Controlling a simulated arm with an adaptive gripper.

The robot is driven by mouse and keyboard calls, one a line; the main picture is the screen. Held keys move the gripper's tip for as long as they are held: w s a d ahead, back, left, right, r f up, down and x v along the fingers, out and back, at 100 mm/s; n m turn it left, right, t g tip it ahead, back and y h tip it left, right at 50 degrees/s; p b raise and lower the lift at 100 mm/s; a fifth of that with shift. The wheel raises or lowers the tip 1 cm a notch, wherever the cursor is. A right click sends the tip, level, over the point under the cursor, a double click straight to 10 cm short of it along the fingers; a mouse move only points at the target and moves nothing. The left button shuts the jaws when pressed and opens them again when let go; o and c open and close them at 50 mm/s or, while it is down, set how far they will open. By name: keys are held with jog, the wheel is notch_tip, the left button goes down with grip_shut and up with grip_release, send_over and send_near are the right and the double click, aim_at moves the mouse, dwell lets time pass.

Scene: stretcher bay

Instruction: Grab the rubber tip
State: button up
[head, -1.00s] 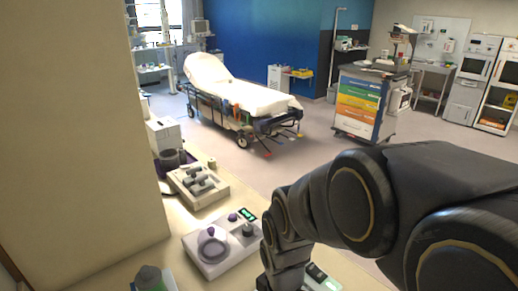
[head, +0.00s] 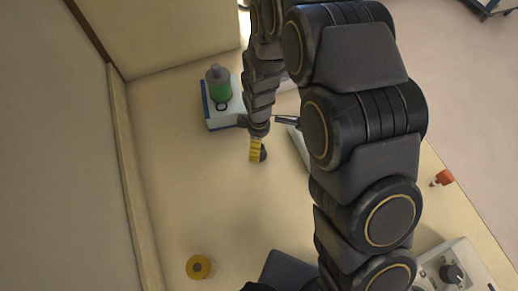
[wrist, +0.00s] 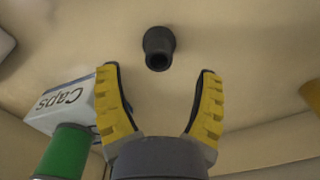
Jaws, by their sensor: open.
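The rubber tip (wrist: 159,48), a small dark hollow piece with a hole in its near end, is on the pale tabletop in the wrist view. In the head view, the rubber tip (head: 263,153) shows as a dark shape beside my yellow finger, partly covered. My gripper (wrist: 158,74) is open, its two yellow ridged fingers spread wide. The tip lies beyond the fingertips, roughly centred between them, with nothing held. In the head view, my gripper (head: 256,150) points down over the table, and my arm hides part of the table.
A white box marked Caps (wrist: 62,105) and a green bottle (wrist: 65,150) are left of the fingers; the bottle (head: 217,84) also shows in the head view. A yellow ring (head: 198,267), an orange item (head: 443,178) and a knobbed device (head: 452,272) are nearby. The left-middle tabletop is clear.

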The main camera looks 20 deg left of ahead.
notch_tip(320, 180, down, 4)
jog(key=shift+f, duration=0.25)
grip_shut()
